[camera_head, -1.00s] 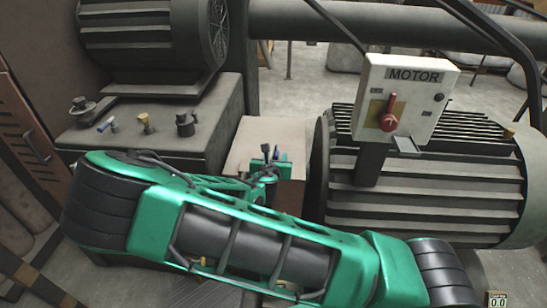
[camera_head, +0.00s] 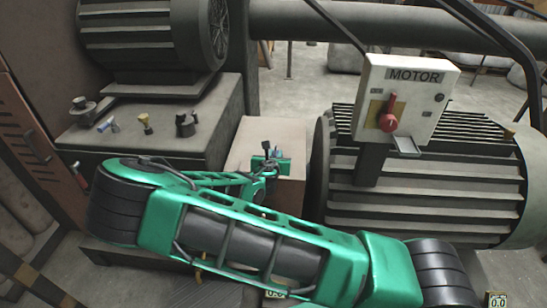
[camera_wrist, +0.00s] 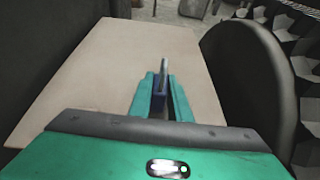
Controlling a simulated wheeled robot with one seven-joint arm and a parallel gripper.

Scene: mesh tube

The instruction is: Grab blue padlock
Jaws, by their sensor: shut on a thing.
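The blue padlock (camera_wrist: 160,97) is between the two teal fingers of my gripper (camera_wrist: 162,98) in the wrist view. Its grey shackle (camera_wrist: 164,68) sticks up past the fingertips. My gripper is shut on the padlock. In the head view my gripper (camera_head: 270,163) is over the tan top of a box, and a small bluish part of the padlock (camera_head: 284,154) seems to show beside it. I cannot tell whether the padlock touches the box top. My green arm hides part of the box.
The box's tan top (camera_head: 252,135) is otherwise bare. A dark motor (camera_head: 430,190) with a white MOTOR switch box (camera_head: 405,95) stands close on the right. A dark ledge (camera_head: 150,150) on the left holds several small items. Another motor (camera_head: 150,35) is above it.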

